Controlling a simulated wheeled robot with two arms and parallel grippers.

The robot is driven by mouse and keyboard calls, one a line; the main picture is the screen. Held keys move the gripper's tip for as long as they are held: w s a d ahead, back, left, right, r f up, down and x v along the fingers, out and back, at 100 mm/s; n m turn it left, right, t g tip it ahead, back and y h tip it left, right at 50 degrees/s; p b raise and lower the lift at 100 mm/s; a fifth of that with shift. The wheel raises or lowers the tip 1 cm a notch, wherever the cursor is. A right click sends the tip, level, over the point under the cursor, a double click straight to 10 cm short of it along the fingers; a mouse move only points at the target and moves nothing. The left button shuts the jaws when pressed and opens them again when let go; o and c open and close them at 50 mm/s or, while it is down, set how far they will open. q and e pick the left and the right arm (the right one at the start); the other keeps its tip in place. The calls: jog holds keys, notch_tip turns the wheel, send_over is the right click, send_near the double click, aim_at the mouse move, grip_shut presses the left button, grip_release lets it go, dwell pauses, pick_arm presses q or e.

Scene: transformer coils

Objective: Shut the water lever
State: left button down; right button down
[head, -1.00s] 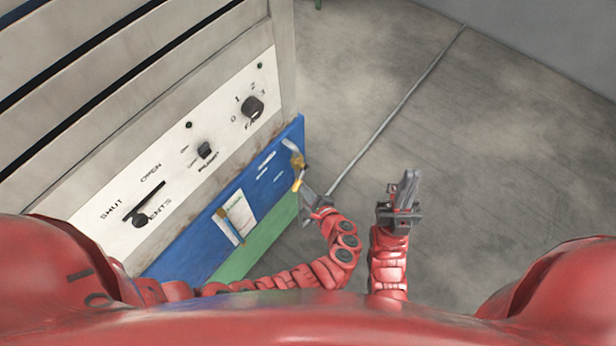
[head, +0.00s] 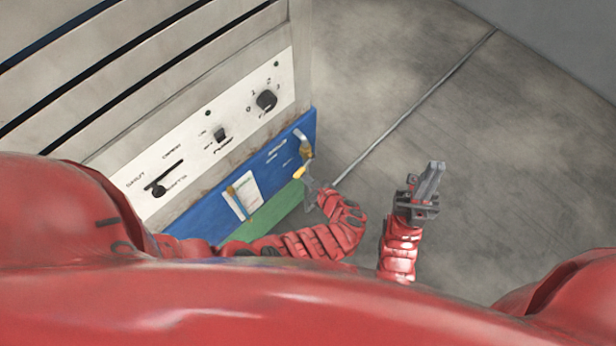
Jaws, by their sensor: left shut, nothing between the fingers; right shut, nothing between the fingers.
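A small yellow lever (head: 300,172) on a brass-coloured fitting (head: 305,148) sits at the right end of the blue panel, low on the cabinet; I take it for the water lever. My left gripper (head: 309,186) is shut and empty, just below and right of the lever. Whether it touches the lever I cannot tell. My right gripper (head: 432,182) is shut and empty, over open floor to the right of the left one.
The cabinet's white panel (head: 190,150) carries a vents lever (head: 158,189), a small pump switch (head: 221,134) and a fan knob (head: 266,100). A paper tag (head: 244,195) hangs on the blue panel (head: 205,216).

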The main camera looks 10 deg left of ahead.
pick_arm(q)
jog(key=shift+d+r, duration=0.1)
jog(key=shift+r, duration=0.1)
jog(key=shift+s+g, duration=0.1)
jog(key=shift+g, duration=0.2)
jog(key=shift+a+r+m+y, duration=0.2)
jog(key=shift+r+m+y, duration=0.1)
jog(key=shift+m, duration=0.2)
jog(key=shift+s+r+m+g+y+b, duration=0.2)
jog(key=shift+r+m+g+y+b, duration=0.1)
jog(key=shift+r+m+g+b, duration=0.25)
dwell(0.9)
jog(key=shift+a, duration=0.1)
jog(key=shift+w+d+f+n+t+h+p, duration=0.15)
jog(key=shift+f+n+t+h+p, duration=0.1)
jog(key=shift+f+n+t+p, duration=0.15)
jog(key=shift+w+d+f+n+t+h+p, duration=0.1)
jog(key=shift+f+n+t+h+p, duration=0.2)
jog(key=shift+f+n, duration=0.2)
